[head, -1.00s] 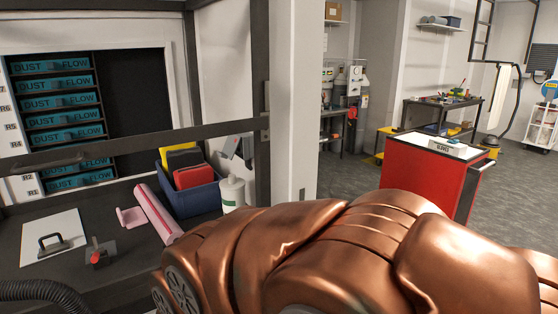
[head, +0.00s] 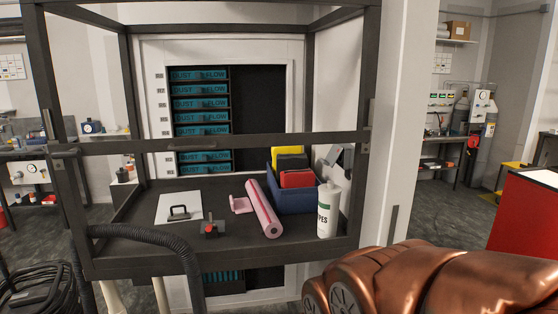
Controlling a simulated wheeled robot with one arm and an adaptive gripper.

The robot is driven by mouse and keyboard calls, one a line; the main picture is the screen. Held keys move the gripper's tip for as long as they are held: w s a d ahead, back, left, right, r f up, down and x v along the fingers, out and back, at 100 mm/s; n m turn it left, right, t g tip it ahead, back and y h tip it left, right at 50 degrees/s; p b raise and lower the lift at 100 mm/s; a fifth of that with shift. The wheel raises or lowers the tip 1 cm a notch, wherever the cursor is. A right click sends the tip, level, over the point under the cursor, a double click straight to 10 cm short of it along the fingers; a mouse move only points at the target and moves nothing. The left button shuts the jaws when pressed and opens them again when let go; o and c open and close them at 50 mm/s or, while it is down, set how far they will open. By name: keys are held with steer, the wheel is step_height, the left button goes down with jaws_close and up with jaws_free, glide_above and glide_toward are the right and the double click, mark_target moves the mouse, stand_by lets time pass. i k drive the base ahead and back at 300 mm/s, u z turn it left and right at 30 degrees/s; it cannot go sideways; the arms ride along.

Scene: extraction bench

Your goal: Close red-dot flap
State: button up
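No flap with a clear red dot can be made out. A small dark fitting with a red knob (head: 210,229) sits on the bench's dark worktop. My copper-coloured arm fills the lower right, and my gripper is not in view.
A dark frame with a front crossbar (head: 240,143) surrounds the bench. Teal filter cartridges (head: 202,104) stand at the back. A pink roll (head: 264,208), blue bin (head: 293,196) and white wipes bottle (head: 328,210) are on the worktop. A black hose (head: 150,236) crosses the front left.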

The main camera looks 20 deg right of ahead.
mark_target(335, 152)
steer(key=u, duration=0.6)
steer(key=i, duration=0.7)
steer(key=u, duration=0.45)
